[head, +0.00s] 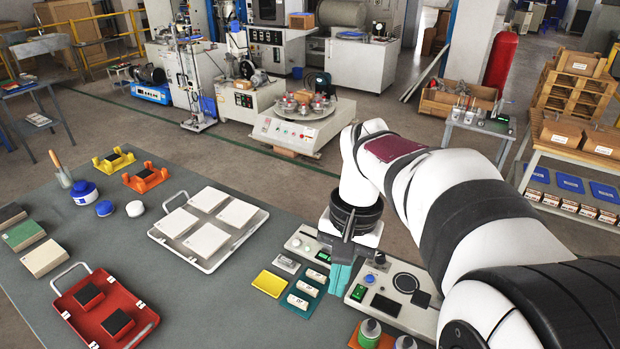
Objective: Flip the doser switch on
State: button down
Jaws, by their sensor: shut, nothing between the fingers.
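My gripper (339,282) points down with its teal fingers shut and empty. It is over the control panels at the right of the grey table. A light grey panel (391,300) lies just right of the fingers, with a green switch (358,293), a small display, knobs and a dark round plate. A second grey panel (303,243) with knobs and a small green display lies behind and left of the fingers, partly hidden by my gripper. I cannot read which unit is the doser, nor tell whether the fingers touch a panel.
A teal tray (289,304) with several white labelled pieces and a yellow block (269,283) lie left of the fingers. Bottles (369,333) stand at the front. A white tray (163,239) with tiles and a red tray (143,329) stand further left. Bare table separates them.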

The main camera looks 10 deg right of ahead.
jog(key=w+d+f+m, duration=0.1)
jog(key=w+d+f, duration=0.3)
jog(key=w+d, duration=0.4)
send_over(358, 294)
jog(key=w+d, duration=0.2)
notch_tip(358, 294, down, 4)
jog(key=shift+s+a+r+m+g, duration=0.1)
jog(key=shift+s+a+m+g, duration=0.05)
jog(key=shift+m+g, duration=0.2)
jog(key=f, duration=0.4)
jog(key=s+a+f, duration=0.1)
jog(key=f, duration=0.9)
jog(key=shift+s+a, duration=0.2)
jog(key=shift+s+a+f, duration=0.1)
jog(key=shift+f, duration=0.1)
